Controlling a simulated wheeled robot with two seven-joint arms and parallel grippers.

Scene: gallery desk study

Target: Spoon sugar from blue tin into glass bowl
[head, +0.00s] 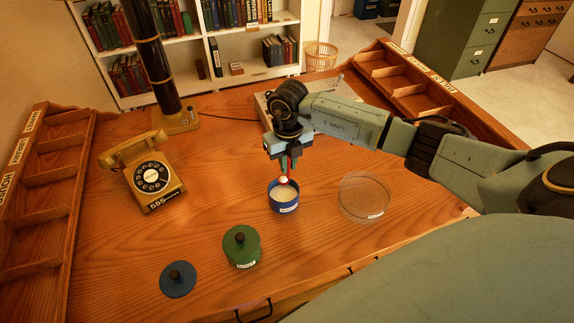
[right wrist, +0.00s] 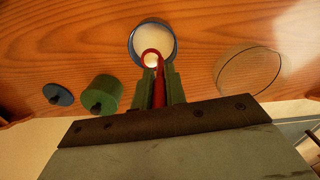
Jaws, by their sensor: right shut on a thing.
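A blue tin (head: 284,203) with white sugar in it stands open near the middle of the desk; it also shows in the right wrist view (right wrist: 135,28). My right gripper (head: 286,165) is above the tin, shut on a red spoon (right wrist: 159,88). The spoon's bowl (head: 284,180) is over the tin's mouth and looks pale inside; I cannot tell whether it touches the sugar. The clear glass bowl (head: 365,197) stands to the right of the tin and looks empty. It also shows in the right wrist view (right wrist: 249,72). My left gripper is not in view.
A green tin (head: 242,248) with its lid on stands front left of the blue tin. A blue lid (head: 178,280) lies flat further left. A yellow telephone (head: 150,177) and a dark lamp post (head: 152,55) stand at the left. Wooden compartment racks (head: 40,205) line the sides.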

